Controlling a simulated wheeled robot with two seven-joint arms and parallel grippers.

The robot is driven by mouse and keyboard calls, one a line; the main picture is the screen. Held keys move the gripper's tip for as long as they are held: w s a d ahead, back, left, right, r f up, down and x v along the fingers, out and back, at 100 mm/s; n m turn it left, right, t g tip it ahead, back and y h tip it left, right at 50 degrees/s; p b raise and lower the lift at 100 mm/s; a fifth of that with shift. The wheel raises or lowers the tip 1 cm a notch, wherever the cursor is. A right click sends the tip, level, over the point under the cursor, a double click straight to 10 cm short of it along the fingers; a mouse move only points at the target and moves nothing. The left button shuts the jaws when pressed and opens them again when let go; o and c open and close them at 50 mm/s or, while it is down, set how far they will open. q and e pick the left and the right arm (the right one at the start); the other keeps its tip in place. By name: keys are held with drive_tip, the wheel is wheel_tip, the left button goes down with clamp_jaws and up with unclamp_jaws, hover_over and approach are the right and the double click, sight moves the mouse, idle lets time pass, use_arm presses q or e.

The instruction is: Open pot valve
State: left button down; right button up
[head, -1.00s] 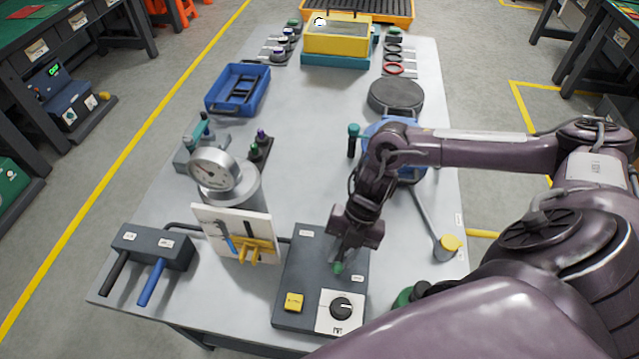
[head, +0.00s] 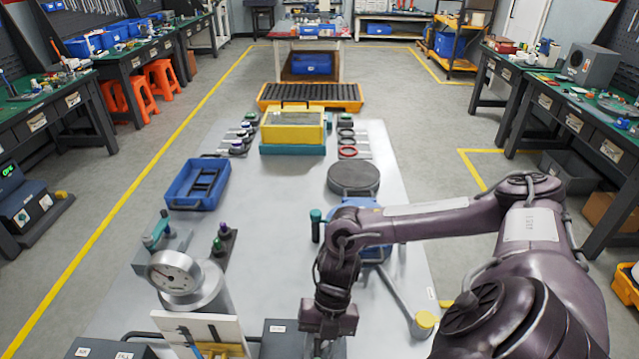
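A blue pot-like body (head: 368,248) stands on the right half of the table, partly hidden behind my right arm. A teal-topped upright handle (head: 316,226) stands at its left side. A second teal lever (head: 157,230) sits on a grey block at the left, behind a round pressure gauge (head: 174,272) on a metal cylinder. I cannot tell which one is the pot valve. My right gripper (head: 322,345) points down over the dark control box (head: 285,338), nearer than the blue body. Its fingertips are cut off or hidden at the bottom edge. My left gripper is not in view.
A dark round lid (head: 353,178) lies behind the blue body. A blue tray (head: 197,184) is at left and a yellow box (head: 293,127) at the back. The table's middle (head: 270,210) is clear.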

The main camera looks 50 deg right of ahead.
drive_tip(key=b+v, duration=0.1)
drive_tip(key=v, duration=0.6)
drive_tip(key=shift+r, duration=0.4)
drive_tip(key=shift+d, duration=0.1)
